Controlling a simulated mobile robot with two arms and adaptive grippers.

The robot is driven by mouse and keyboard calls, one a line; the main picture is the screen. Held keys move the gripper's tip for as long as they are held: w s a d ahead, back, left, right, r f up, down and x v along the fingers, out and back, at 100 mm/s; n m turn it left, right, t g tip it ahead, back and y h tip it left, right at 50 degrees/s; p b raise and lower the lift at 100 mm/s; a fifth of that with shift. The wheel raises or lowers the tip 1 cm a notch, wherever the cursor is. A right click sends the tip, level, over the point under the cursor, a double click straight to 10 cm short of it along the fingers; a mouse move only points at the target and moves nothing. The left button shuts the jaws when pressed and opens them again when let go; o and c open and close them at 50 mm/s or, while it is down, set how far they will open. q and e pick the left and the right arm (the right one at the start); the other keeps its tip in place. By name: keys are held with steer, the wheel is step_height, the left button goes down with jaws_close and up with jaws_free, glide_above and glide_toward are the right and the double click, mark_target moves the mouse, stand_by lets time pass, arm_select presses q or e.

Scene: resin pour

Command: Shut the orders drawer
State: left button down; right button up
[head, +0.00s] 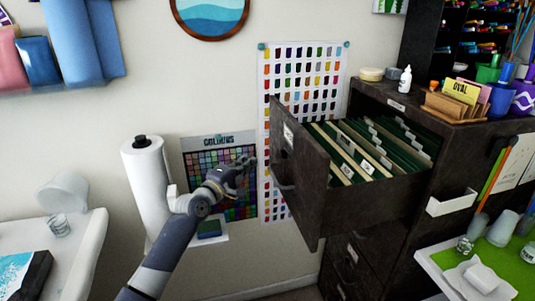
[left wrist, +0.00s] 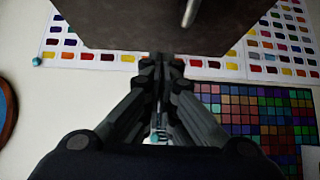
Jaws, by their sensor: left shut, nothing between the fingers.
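The orders drawer (head: 300,170) is the top drawer of a dark cabinet (head: 440,165). It is pulled well out to the left and holds green hanging files with pale tabs. Its front carries a label and a metal handle (head: 281,170). My left gripper (head: 249,164) is shut and empty, to the left of the drawer front near handle height. In the left wrist view the gripper (left wrist: 160,62) points at the dark drawer front (left wrist: 130,22), with part of the handle (left wrist: 189,12) above it. I cannot tell whether the fingertips touch the front. My right gripper is not in view.
A colour chart (head: 220,160) and a swatch poster (head: 300,70) hang on the wall behind. A paper towel roll (head: 148,185) stands left of my arm. A card holder (head: 455,105) and bottle (head: 404,80) sit on the cabinet. A white table (head: 85,260) is at left.

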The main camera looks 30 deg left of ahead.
arm_select(q)
steer(key=shift+w+d+p, duration=0.3)
steer(key=shift+w+d, duration=0.05)
steer(key=shift+w, duration=0.9)
steer(key=shift+w+d+p, duration=0.35)
steer(key=shift+w+d, duration=0.05)
steer(key=shift+w, duration=0.9)
steer(key=shift+w+d+p, duration=0.3)
steer(key=shift+w+d, duration=0.05)
steer(key=shift+w, duration=0.9)
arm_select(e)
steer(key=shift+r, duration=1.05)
